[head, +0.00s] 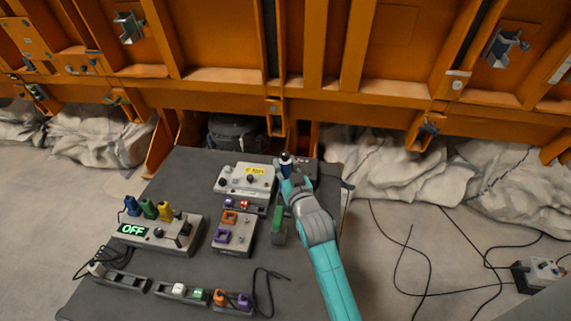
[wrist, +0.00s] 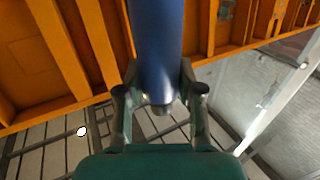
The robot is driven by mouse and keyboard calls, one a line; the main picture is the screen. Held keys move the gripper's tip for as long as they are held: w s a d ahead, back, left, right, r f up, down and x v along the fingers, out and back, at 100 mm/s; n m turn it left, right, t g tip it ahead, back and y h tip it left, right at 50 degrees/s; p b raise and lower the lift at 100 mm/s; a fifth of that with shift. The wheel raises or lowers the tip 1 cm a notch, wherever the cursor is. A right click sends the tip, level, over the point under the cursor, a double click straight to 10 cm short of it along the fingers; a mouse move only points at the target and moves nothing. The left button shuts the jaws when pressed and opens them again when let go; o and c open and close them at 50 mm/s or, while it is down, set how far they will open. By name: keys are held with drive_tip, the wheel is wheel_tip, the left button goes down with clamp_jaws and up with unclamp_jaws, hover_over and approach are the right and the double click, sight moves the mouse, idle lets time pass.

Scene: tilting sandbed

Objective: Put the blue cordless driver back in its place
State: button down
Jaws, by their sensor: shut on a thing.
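My gripper (head: 286,178) is shut on the blue cordless driver (head: 287,168) at the far right part of the dark table. The driver is a dark blue cylinder with a pale band near its top, and looks upright. In the wrist view the driver (wrist: 157,45) stands between the two fingers of my gripper (wrist: 158,95), with its metal-coloured end near the fingertips. A dark block (head: 306,170) lies just right of the driver at the table's far edge. I cannot tell whether the driver touches it or the table.
On the dark table (head: 85,290) stand a grey box with a yellow label (head: 246,181), a box with orange and purple parts (head: 233,233), a green block (head: 278,224), an OFF display unit (head: 160,234) and a front strip (head: 205,300). An orange wall (head: 220,45) rises behind.

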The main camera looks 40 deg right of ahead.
sight(286, 155)
drive_tip(key=shift+f, duration=0.4)
drive_tip(key=c, duration=0.7)
unclamp_jaws()
drive_tip(key=shift+f, duration=0.1)
drive_tip(key=shift+o, duration=0.2)
drive_tip(key=o, duration=0.5)
drive_tip(key=shift+r, duration=4)
drive_tip(key=shift+s, duration=0.1)
